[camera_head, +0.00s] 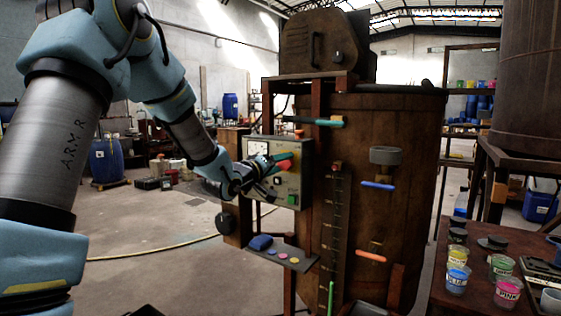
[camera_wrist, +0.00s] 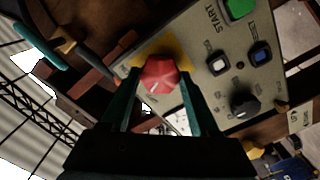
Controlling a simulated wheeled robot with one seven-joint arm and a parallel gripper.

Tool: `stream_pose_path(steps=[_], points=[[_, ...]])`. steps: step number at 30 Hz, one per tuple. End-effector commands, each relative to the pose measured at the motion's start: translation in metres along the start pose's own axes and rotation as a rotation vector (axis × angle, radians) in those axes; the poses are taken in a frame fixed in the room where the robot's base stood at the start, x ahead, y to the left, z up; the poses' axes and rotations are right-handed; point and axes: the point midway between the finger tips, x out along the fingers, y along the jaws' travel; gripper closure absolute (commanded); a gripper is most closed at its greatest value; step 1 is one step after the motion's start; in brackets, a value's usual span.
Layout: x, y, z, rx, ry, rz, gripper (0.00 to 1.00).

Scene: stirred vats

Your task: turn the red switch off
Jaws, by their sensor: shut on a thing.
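The red switch (camera_wrist: 160,74) is a faceted red knob on a yellow plate, on the face of a pale control box (camera_wrist: 199,36). My gripper (camera_wrist: 158,77) has one teal finger on each side of the knob and is shut on it. The head view shows my gripper (camera_head: 272,168) at the front of the same control box (camera_head: 306,160), which is fixed to a large wooden vat (camera_head: 345,130). There my fingers cover part of the box face, and the switch's pointer direction is hard to read.
A green START button (camera_wrist: 238,9), a white rocker (camera_wrist: 218,64), a blue rocker (camera_wrist: 260,54) and a black knob (camera_wrist: 245,104) sit close by on the box. A small shelf (camera_head: 296,264) juts out below. A table at right holds several labelled cups (camera_head: 457,280).

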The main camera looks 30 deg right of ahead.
Motion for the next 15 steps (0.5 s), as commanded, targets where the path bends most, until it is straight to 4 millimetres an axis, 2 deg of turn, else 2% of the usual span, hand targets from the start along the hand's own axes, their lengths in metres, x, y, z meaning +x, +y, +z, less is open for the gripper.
stream_pose_path(steps=[6,15], points=[[-0.0006,-0.0002,-0.0013,-0.182,0.0,-0.003,0.94],[-0.0005,-0.0005,-0.0002,-0.355,-0.001,-0.002,0.94]])
